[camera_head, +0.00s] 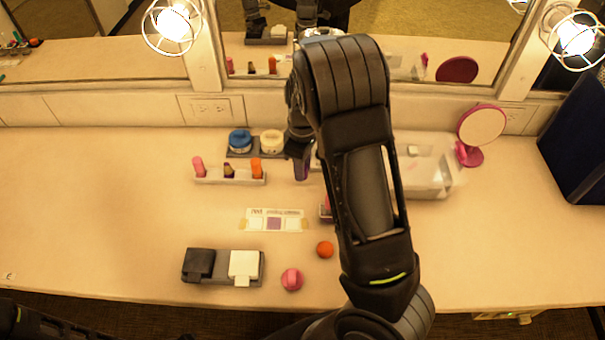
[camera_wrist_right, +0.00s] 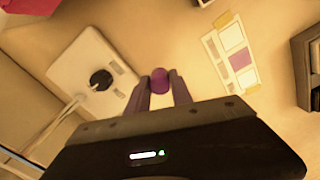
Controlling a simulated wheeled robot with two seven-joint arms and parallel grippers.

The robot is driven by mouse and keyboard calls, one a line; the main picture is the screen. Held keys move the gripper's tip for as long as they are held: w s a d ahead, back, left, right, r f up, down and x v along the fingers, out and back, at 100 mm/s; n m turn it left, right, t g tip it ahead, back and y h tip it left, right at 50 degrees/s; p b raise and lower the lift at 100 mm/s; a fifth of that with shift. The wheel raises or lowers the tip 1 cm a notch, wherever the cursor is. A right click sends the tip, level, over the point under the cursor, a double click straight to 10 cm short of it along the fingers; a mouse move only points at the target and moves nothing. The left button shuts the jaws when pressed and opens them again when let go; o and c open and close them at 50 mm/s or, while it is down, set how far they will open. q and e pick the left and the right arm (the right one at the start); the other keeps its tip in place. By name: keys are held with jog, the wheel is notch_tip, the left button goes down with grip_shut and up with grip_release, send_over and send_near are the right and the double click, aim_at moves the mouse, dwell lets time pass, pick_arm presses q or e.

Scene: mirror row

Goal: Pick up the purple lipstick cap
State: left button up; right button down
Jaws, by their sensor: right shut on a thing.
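My right gripper (camera_head: 301,158) hangs above the table, right of the lipstick rack. It is shut on the purple lipstick cap (camera_head: 302,171). In the right wrist view the cap (camera_wrist_right: 159,79) sits between the two fingertips (camera_wrist_right: 160,90). The cap is apart from the rack. My left gripper is out of view; only dark arm parts show at the lower left.
A card with colour squares (camera_head: 274,220) lies mid-table. A grey tray (camera_head: 222,280) with black and white items, a pink item (camera_head: 292,279) and an orange ball (camera_head: 325,249) are at the front. Blue (camera_head: 240,140) and cream jars (camera_head: 272,140) stand behind. A round pink mirror (camera_head: 481,126) is right.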

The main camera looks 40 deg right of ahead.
notch_tip(320, 180, up, 7)
jog(key=shift+f, duration=0.1)
dwell(0.7)
